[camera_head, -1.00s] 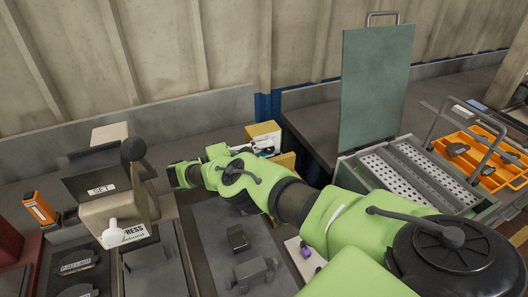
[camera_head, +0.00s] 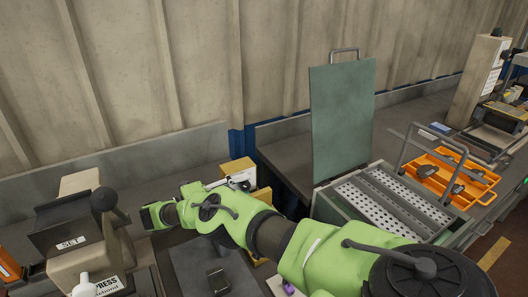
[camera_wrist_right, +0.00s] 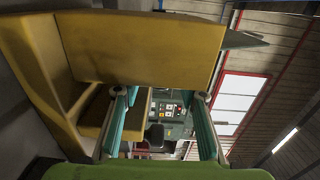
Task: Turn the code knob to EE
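My right arm reaches in from the right in the head view, and its gripper (camera_head: 155,215) is beside the beige press (camera_head: 72,258), with a gap that I cannot judge exactly. In the right wrist view the teal fingers of this gripper (camera_wrist_right: 162,92) are spread apart, with nothing seen between them. I cannot make out a code knob or the letters EE. The press has a dark front with a SET label (camera_head: 70,242) and a black round knob (camera_head: 103,200) on a lever. My left gripper is not in view.
A yellow bin (camera_wrist_right: 130,45) fills the upper part of the wrist view, close to the fingers. A green case with an open lid (camera_head: 342,115) and an orange tray (camera_head: 437,180) with dark parts stand at right. A dark part (camera_head: 217,279) lies on a grey mat.

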